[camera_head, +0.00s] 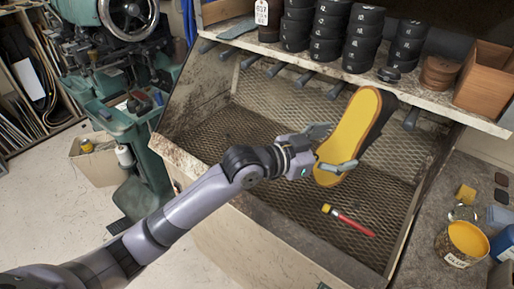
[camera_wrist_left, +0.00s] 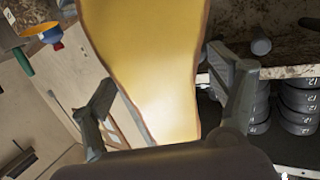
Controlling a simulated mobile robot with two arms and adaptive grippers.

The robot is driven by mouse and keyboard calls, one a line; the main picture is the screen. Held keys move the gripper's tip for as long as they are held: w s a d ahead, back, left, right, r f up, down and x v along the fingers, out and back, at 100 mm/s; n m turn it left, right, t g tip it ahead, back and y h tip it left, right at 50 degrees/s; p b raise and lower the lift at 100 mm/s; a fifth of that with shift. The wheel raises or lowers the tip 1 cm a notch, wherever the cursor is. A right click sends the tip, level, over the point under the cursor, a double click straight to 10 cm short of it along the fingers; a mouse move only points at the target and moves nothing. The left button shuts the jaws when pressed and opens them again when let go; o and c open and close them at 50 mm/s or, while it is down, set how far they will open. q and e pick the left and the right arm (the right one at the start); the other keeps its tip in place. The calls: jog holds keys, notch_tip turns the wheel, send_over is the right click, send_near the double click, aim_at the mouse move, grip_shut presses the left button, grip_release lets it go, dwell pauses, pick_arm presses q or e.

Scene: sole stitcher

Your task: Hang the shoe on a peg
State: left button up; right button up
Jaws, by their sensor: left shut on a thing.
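The shoe (camera_head: 350,130) shows its yellow sole in the head view, tilted with its upper dark and mostly hidden behind. My left gripper (camera_head: 329,148) is shut on the shoe near its lower, narrower end and holds it up in front of the mesh-lined bin. In the left wrist view the yellow sole (camera_wrist_left: 150,60) runs between the two fingers of my left gripper (camera_wrist_left: 165,105). Several dark pegs stick out in a row under the shelf; one peg (camera_head: 304,79) is left of the shoe, another peg (camera_head: 411,118) right of it. My right gripper is not in view.
The shelf (camera_head: 430,98) above the pegs carries stacks of black rolls (camera_head: 327,30) and a wooden box (camera_head: 485,75). A red brush-like tool (camera_head: 350,221) lies on the bin's mesh (camera_head: 270,125). A glue pot (camera_head: 463,244) stands on the right-hand bench. A green machine (camera_head: 110,60) stands at left.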

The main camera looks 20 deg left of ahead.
pick_arm(q)
jog(key=w+a+f+n+t+y, duration=0.1)
jog(key=a+f+n+t+y, duration=0.25)
jog(key=a, duration=0.55)
jog(key=w+a+f+n+t+y, duration=0.1)
jog(key=a+f+n+t+y, duration=0.3)
jog(key=a, duration=0.6)
jog(key=w+d+f+g+h+b, duration=0.1)
jog(key=w+d+b, duration=0.3)
jog(key=w, duration=0.9)
jog(key=shift+w+d+m+h, duration=0.15)
jog(key=shift+d+m+h, duration=0.2)
jog(key=shift+d+h, duration=0.1)
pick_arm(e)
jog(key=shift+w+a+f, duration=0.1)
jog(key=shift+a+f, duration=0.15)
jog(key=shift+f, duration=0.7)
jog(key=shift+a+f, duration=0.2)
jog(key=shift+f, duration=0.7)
pick_arm(q)
jog(key=o, duration=1.3)
jog(key=shift+w, duration=0.1)
jog(key=shift+o, duration=0.2)
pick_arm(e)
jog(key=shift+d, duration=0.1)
